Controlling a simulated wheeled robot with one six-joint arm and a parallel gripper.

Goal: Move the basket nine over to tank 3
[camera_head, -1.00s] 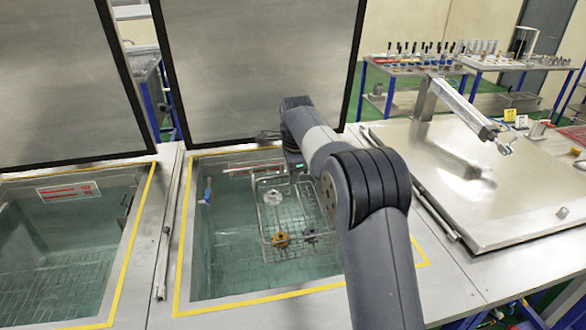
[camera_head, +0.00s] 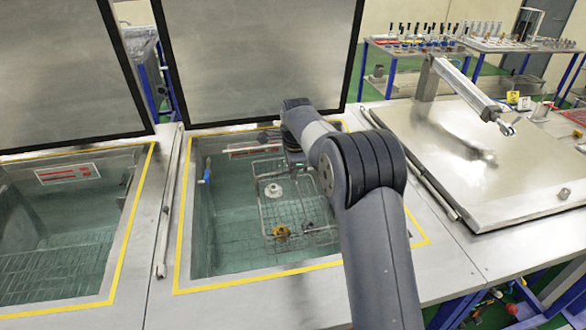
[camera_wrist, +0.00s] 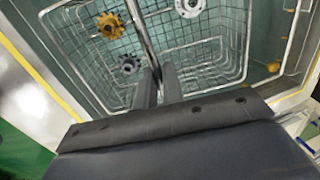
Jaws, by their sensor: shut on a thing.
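A wire basket (camera_head: 262,212) is inside the middle open tank (camera_head: 205,262), within its walls. It holds a brass gear (camera_head: 280,232), a dark gear and a white round part (camera_head: 273,190). In the wrist view the basket (camera_wrist: 232,70) shows the gold gear (camera_wrist: 109,25), a dark gear (camera_wrist: 129,65) and the white part (camera_wrist: 190,6). My gripper (camera_wrist: 159,82) is shut on the basket's handle bar (camera_wrist: 143,35). In the head view my arm hides the basket's right side and most of my gripper. No basket or tank number is readable.
Another open tank (camera_head: 60,250) with greenish water lies left. A flat closed lid (camera_head: 480,170) with a metal cylinder arm (camera_head: 468,88) lies right. Two raised lids (camera_head: 262,60) stand behind the open tanks. Benches with small parts stand at the back.

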